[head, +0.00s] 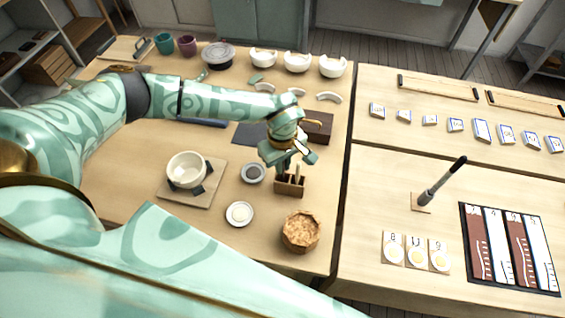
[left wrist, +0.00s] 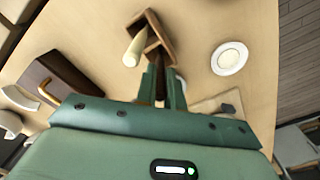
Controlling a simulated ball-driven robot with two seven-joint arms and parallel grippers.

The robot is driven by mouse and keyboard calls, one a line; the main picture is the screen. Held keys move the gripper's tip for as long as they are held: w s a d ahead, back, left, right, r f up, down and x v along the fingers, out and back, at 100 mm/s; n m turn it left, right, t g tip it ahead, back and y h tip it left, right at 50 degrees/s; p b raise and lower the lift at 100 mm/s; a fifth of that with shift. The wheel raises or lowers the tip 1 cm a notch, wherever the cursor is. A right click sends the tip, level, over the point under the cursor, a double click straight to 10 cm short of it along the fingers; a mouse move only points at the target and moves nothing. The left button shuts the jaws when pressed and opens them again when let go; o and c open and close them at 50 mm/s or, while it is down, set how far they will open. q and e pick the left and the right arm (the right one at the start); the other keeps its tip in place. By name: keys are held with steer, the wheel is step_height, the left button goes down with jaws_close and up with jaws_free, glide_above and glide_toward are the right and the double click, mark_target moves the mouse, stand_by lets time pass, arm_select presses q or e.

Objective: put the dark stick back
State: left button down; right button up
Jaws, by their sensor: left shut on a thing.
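My left gripper (head: 288,160) points down just above a small wooden holder (head: 290,188). In the left wrist view my left gripper (left wrist: 162,78) is shut on a narrow dark stick (left wrist: 161,90), mostly hidden between the fingers. The wooden holder also shows there (left wrist: 154,20), with its openings beside the fingertips. A pale stick (left wrist: 133,50) stands in one opening of the holder. The opening nearest the fingers looks dark. I cannot tell whether the dark stick's lower end is inside it. My right gripper is not in view.
A woven-looking tan container (head: 300,232), a white dish (head: 240,214) and a dish with dark contents (head: 252,173) stand close to the holder. A dark brown box (head: 320,128) is behind it. A white bowl (head: 180,172) sits on a board at left.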

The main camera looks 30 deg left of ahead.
arm_select(q)
steer(key=c, duration=1.5)
jaws_free()
steer(key=shift+f, duration=0.1)
steer(key=shift+r, duration=0.25)
step_height(320, 180, up, 12)
steer(key=shift+f+p, duration=0.1)
steer(key=shift+p, duration=0.45)
